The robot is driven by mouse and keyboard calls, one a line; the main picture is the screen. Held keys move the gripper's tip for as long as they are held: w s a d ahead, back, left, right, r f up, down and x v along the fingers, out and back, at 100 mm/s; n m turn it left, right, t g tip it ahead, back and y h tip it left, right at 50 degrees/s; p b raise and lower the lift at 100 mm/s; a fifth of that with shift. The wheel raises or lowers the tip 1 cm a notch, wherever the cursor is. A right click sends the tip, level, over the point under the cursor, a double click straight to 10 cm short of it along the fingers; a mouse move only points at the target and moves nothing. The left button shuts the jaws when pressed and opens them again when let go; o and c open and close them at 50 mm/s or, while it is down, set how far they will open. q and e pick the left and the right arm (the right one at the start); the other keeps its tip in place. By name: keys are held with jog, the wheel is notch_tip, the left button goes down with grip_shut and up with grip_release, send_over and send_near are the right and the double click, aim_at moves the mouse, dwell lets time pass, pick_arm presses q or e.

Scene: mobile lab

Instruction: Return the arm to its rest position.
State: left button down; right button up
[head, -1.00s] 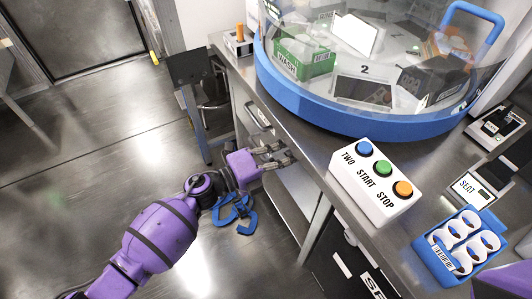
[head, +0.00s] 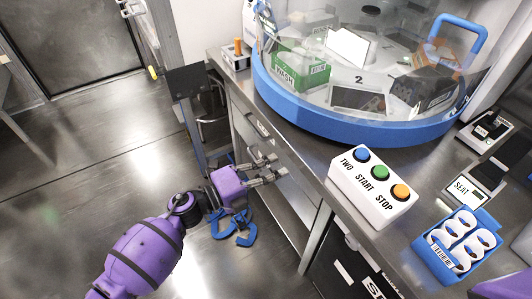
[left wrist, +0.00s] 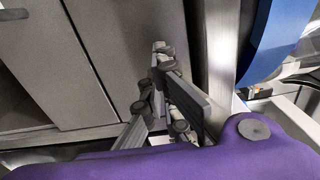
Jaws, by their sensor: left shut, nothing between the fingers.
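My left arm (head: 145,250) is purple and reaches in from the lower left. Its left gripper (head: 279,167) is beside the front edge of the steel counter, over the open lower part of the bench. The grey fingers also show in the left wrist view (left wrist: 162,62), closed with nothing held between them. My right gripper is in neither view.
The counter (head: 318,212) carries a white box with blue, green and orange buttons (head: 372,187), a round blue-rimmed machine (head: 350,127) under a clear cover, and a blue rack (head: 442,266) with white rings. The floor at left (head: 90,170) is clear.

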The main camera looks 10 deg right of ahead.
pick_arm(q)
jog(key=v, duration=0.9)
jog(key=shift+w, duration=0.1)
